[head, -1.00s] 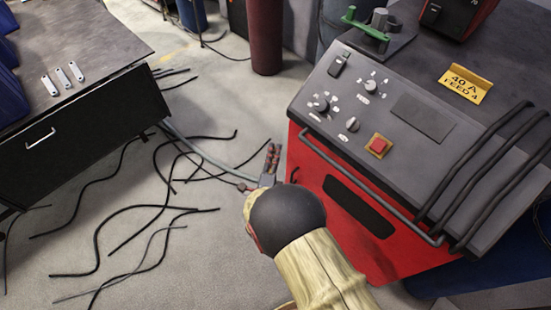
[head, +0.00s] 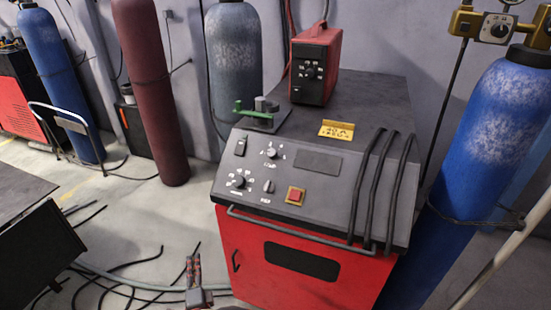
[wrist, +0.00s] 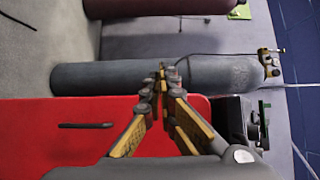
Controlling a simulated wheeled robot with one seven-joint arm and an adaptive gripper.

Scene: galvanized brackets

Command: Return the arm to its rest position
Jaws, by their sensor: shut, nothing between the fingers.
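My gripper (head: 194,274) shows at the bottom of the head view, left of the red machine's front, with only its end visible. In the wrist view my gripper (wrist: 162,78) has its fingertips together with nothing between them. The red welding machine (head: 270,262) with its dark sloped control panel stands just right of my gripper, and its red side (wrist: 60,130) fills the lower left of the wrist view. I cannot tell the exact gap between gripper and machine. The rest of my arm is out of the head view.
A maroon cylinder (head: 148,90) and a grey-blue cylinder (head: 234,75) stand behind the machine. A blue cylinder (head: 490,130) stands at its right. A dark bench (head: 40,255) is at the left. Black cables (head: 125,280) lie on the floor between bench and machine.

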